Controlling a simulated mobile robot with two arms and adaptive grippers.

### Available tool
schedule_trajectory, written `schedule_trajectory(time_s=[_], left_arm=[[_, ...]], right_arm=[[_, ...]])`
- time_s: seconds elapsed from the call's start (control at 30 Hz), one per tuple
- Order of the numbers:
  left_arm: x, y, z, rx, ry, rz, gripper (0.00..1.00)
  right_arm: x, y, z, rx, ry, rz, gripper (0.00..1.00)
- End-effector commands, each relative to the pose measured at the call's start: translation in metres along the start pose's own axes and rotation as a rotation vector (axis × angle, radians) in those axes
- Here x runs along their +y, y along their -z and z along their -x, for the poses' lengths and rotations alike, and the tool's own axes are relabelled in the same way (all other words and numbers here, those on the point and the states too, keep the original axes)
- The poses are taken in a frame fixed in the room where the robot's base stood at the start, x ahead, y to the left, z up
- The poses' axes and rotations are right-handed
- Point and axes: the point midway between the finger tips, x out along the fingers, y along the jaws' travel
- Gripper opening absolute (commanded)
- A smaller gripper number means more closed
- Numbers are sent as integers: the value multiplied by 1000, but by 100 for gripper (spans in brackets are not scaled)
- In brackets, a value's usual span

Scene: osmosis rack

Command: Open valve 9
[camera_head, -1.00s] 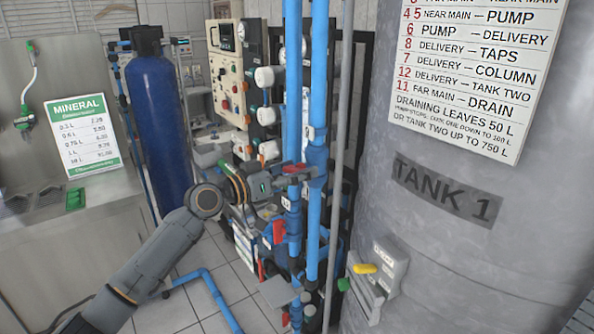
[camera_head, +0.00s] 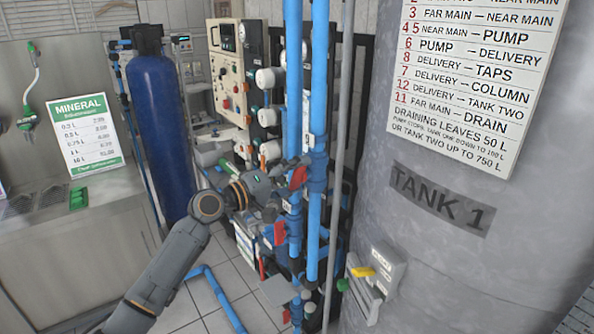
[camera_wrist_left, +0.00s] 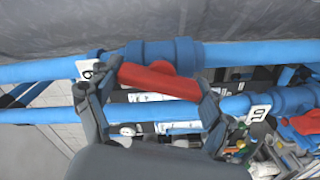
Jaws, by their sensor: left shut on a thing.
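A red valve handle (camera_head: 299,178) sits on a vertical blue pipe (camera_head: 317,110) left of the grey tank. My left gripper (camera_head: 292,170) is at this handle. In the left wrist view the red handle (camera_wrist_left: 160,80) lies between the two dark fingers of the gripper (camera_wrist_left: 158,95), which is shut on it. There the handle runs at a slight slant to the blue pipe (camera_wrist_left: 40,70). A small white tag (camera_wrist_left: 90,69) with a digit, seen turned, is beside the left finger; I cannot read it surely. My right gripper is not in view.
A second red handle (camera_head: 279,233) is lower on the neighbouring pipe. The grey tank (camera_head: 430,260) stands close on the right, with a yellow-handled box (camera_head: 363,271) on it. A blue cylinder (camera_head: 158,130) stands at the left. Tiled floor (camera_head: 205,310) is partly clear below my arm.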

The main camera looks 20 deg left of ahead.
Motion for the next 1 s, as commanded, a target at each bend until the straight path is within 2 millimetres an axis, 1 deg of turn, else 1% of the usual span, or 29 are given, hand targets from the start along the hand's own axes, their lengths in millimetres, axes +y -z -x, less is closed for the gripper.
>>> schedule_trajectory(time_s=[0.03, 0.1, 0.43, 0.7, 1.0], left_arm=[[2, 1, 0, 1, 0, 43, 49], [2, 1, 0, 1, -1, 102, 49], [1, 1, 0, 1, -1, 313, 49], [-1, 0, 0, 1, -1, 389, 49], [-1, 0, 0, 1, -1, 406, 49]], right_arm=[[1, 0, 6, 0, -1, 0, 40], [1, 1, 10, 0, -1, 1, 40], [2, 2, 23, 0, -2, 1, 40], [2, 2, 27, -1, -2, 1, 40], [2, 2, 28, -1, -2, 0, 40]])
